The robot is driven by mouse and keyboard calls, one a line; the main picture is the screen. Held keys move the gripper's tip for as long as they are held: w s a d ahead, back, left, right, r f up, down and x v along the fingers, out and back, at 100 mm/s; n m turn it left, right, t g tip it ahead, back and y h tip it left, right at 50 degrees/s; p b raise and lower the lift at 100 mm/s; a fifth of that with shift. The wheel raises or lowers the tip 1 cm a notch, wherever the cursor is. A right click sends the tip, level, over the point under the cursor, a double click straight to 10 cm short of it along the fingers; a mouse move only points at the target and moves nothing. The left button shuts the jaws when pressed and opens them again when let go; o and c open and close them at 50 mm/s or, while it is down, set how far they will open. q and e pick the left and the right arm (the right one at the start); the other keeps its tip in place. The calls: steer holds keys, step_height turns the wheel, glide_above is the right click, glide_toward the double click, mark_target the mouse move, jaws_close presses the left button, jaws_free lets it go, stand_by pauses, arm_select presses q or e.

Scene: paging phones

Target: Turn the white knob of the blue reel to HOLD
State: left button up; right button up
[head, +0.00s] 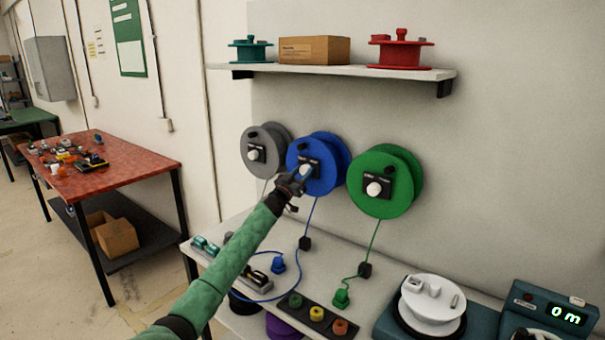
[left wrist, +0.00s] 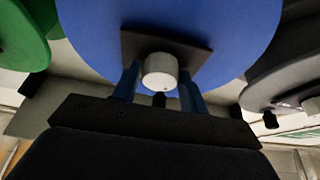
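The blue reel (head: 332,150) hangs on the wall between a grey and a green reel. My left gripper (head: 299,176) is in front of it and hides most of its knob plate in the head view. In the left wrist view the white knob (left wrist: 160,71) stands out from a black plate (left wrist: 190,50) on the blue disc. The fingers of my left gripper (left wrist: 160,82) are apart, one on each side of the knob, with a narrow gap seeming to show on both sides. Knob lettering and setting are not readable. My right gripper is not in view.
The grey reel (head: 258,155) and green reel (head: 368,205) are close on either side. A shelf (head: 340,71) juts out above. Below, the bench (head: 330,278) carries plugs, a tray of coloured knobs (head: 318,316) and a white reel (head: 433,304). Blue and green cables hang down.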

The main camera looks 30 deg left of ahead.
arm_select(q)
steer(key=c, duration=0.6)
